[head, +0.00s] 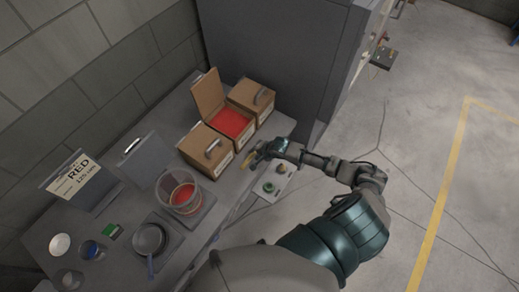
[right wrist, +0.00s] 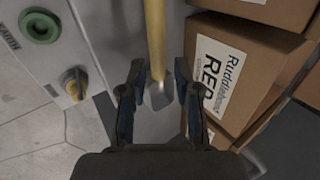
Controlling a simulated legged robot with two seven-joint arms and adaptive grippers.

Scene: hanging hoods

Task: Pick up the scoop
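The scoop has a yellow handle (right wrist: 155,35) and a grey metal end (right wrist: 158,96) in the right wrist view. My right gripper (right wrist: 158,80) is open, with one finger on each side of the scoop and gaps between them. In the head view the yellow handle (head: 247,162) shows at the table's edge beside my right gripper (head: 259,155). Whether a finger touches the scoop cannot be told. My left gripper is not in view.
Cardboard boxes (right wrist: 248,72) stand close right of the gripper; one open box (head: 233,121) holds red material. A control panel (head: 273,186) with knobs sits below the table edge. A clear bucket (head: 184,190), a pan (head: 149,239) and a sign (head: 77,179) stand left.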

